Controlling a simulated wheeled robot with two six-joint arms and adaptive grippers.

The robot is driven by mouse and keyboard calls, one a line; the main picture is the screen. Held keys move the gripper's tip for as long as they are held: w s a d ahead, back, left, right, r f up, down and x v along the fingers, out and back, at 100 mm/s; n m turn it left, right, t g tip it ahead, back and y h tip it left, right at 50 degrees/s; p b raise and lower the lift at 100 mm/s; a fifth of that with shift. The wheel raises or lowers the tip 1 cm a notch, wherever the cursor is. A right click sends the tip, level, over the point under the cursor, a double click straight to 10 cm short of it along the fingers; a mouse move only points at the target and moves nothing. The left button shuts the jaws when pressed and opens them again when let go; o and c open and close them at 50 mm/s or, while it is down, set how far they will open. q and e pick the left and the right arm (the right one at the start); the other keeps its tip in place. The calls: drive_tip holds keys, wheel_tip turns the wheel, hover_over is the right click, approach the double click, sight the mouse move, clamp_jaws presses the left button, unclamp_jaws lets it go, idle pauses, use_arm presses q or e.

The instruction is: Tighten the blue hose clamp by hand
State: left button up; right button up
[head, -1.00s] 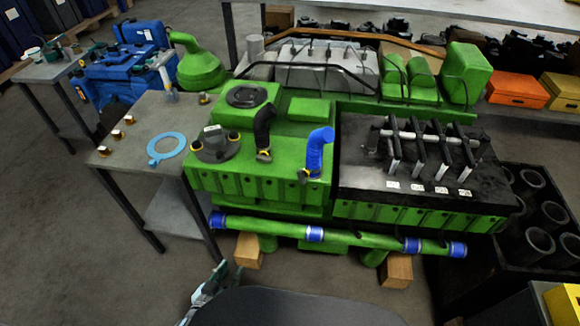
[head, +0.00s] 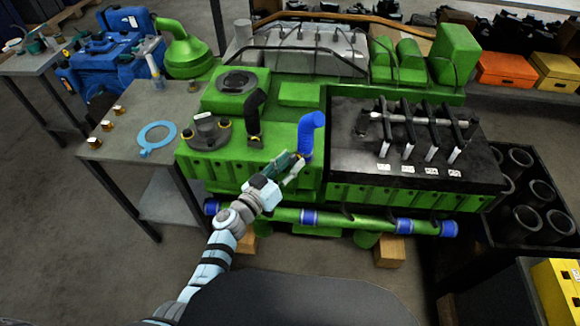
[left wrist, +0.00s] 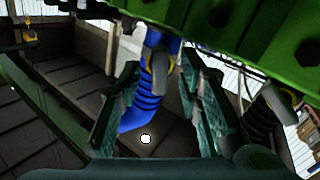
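The blue hose (head: 313,128) stands bent on the green engine block (head: 230,165). Its clamp, with a grey and yellow tab (left wrist: 160,60), is at the hose's base in the left wrist view. In the head view the clamp is mostly hidden behind my left gripper (head: 294,164). My left gripper is at the base of the blue hose; in the left wrist view its two fingers (left wrist: 160,100) are apart, with the hose and clamp between them in the picture. I cannot tell whether they touch. My right gripper is not in view.
A black hose (head: 254,112) with its own clamp (left wrist: 278,98) stands close by on the left. A grey side table (head: 120,145) holds a blue ring (head: 157,138).

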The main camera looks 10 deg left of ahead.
use_arm(q)
drive_tip(key=shift+w+r, duration=0.1)
clamp_jaws()
drive_tip(key=shift+d+m, duration=0.1)
drive_tip(key=shift+m, duration=0.2)
drive_tip(key=shift+m+p, duration=0.7)
drive_tip(key=shift+m, duration=0.5)
drive_tip(key=shift+d+m+p, duration=0.1)
drive_tip(key=shift+m+p, duration=0.2)
drive_tip(key=shift+m, duration=1.7)
